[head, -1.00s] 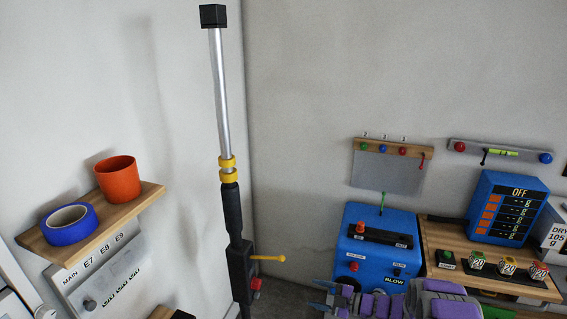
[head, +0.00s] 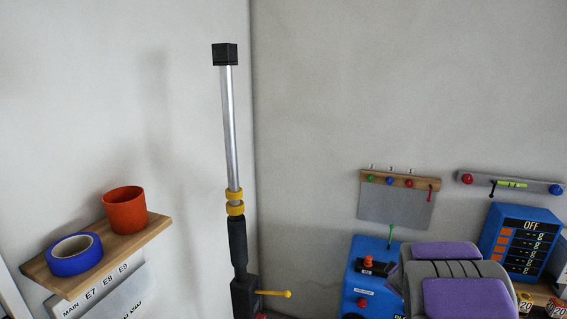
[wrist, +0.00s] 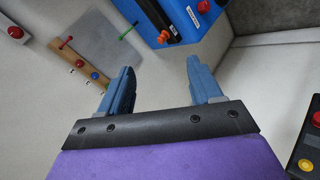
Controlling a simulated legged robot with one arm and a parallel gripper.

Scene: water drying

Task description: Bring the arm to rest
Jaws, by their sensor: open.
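My arm (head: 455,282), grey with purple pads, shows at the lower right of the head view, in front of the blue machine and the bench. Its gripper end is not visible in the head view. In the wrist view my gripper (wrist: 158,88) has its two blue fingers spread wide apart, with nothing between them. Beyond the fingers are the pale wall and part of the blue machine (wrist: 178,18).
The blue machine (head: 361,292) and a blue display box reading OFF (head: 520,243) stand at the lower right. A pole (head: 229,130) stands in the corner. A wooden shelf (head: 102,262) at left holds an orange cup (head: 126,211) and blue tape (head: 75,255).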

